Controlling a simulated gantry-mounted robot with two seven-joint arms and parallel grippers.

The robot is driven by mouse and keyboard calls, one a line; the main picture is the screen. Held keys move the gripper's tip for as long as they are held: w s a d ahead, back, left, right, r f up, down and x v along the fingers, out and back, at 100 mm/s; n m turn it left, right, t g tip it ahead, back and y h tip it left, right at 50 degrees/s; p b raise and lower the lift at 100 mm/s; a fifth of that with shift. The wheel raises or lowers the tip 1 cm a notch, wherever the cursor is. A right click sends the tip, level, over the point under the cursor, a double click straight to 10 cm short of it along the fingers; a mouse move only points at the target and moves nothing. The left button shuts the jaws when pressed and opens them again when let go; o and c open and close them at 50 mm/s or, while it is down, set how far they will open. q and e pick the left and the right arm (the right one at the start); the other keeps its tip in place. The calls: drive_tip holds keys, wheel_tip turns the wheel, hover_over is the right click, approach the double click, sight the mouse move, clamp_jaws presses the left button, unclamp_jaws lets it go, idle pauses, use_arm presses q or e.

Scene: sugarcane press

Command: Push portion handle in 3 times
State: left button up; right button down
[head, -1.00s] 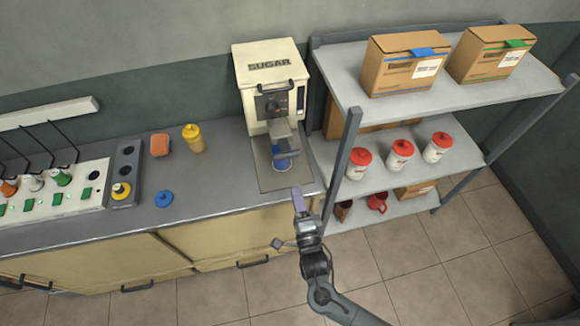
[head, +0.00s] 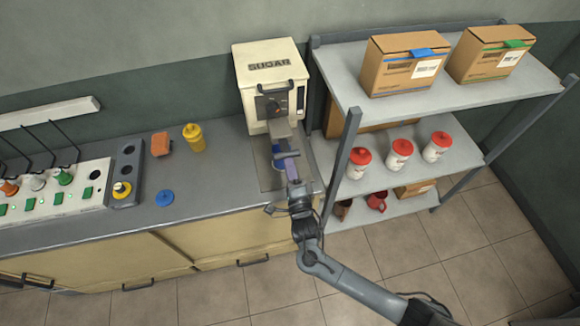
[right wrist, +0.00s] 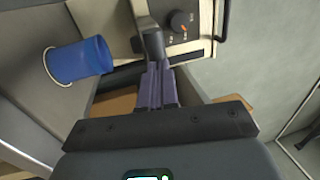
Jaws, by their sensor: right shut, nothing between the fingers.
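The cream sugar machine (head: 262,72) stands at the back right of the counter, with a dial on its front. Its grey portion handle (head: 287,154) sticks out below the dial and also shows in the right wrist view (right wrist: 152,42). A blue cup (head: 278,163) stands under the handle, partly hidden; in the right wrist view it is left of the fingers (right wrist: 80,60). My right gripper (head: 291,168) is shut and empty, its purple fingers (right wrist: 157,85) lined up with the handle's front end. I cannot tell whether they touch it. My left gripper is not in view.
A metal shelf (head: 415,176) with boxes and red-lidded jars stands close right of the machine. A yellow bottle (head: 194,138), an orange block (head: 160,144) and a blue lid (head: 165,199) lie left on the counter. The counter just left of the machine is clear.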

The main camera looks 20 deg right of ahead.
sight(285, 148)
drive_tip(key=w+b, duration=0.3)
drive_tip(key=shift+w+d+f, duration=0.15)
drive_tip(key=shift+w+d, duration=0.15)
drive_tip(key=shift+w, duration=0.1)
